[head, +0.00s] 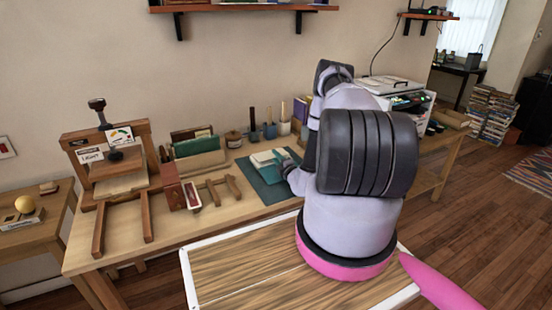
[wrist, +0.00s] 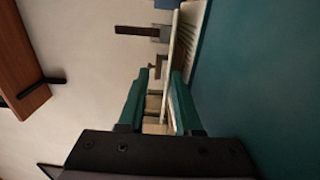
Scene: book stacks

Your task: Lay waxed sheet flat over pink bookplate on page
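A pale open book or sheets (head: 262,159) lie on the dark green mat (head: 266,188) on the workbench. My gripper (head: 287,160), with teal fingers, is low over the mat at the right side of the pale sheets. In the wrist view, which is turned sideways, the two fingers (wrist: 158,95) stand apart with a gap between them. A thin white edge (wrist: 171,60) and pale ridged pages (wrist: 190,35) show beyond the fingertips, close to the mat. I cannot make out the waxed sheet from the page. The pink bookplate is not visible.
A wooden press (head: 108,160) stands at the left of the bench. Wooden pieces (head: 212,188) lie left of the mat. A rack of folders (head: 197,148) and several tool pots (head: 268,131) stand behind. My arm hides the bench right of the mat.

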